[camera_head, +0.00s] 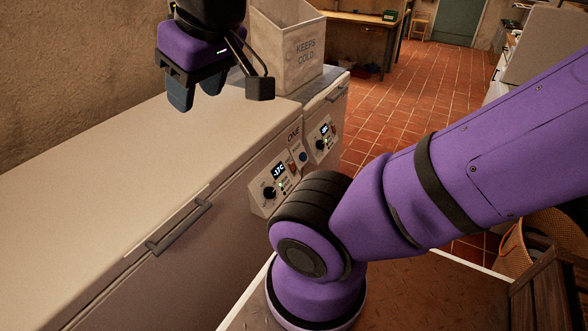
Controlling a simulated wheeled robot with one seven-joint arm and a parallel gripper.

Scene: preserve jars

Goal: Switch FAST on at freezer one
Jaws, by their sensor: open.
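Freezer one (120,167) is a long pale chest freezer with its lid shut, and the word ONE shows on its front near the right end. Its control panel (259,194) carries a lit display (279,171), a black knob (269,193) and small marks too small to read. I cannot tell which part is the FAST switch or whether it is on. My arm hides the area below and right of this panel. My gripper (190,98) is open and empty above the freezer lid, up and left of the panel.
A second freezer panel (318,139) with its own display is just behind. A bin marked KEEPS COLD (294,50) stands on that freezer. A grey handle (183,226) sticks out from freezer one's front. Tiled floor (412,95) lies open beyond; a wooden table (360,18) stands behind.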

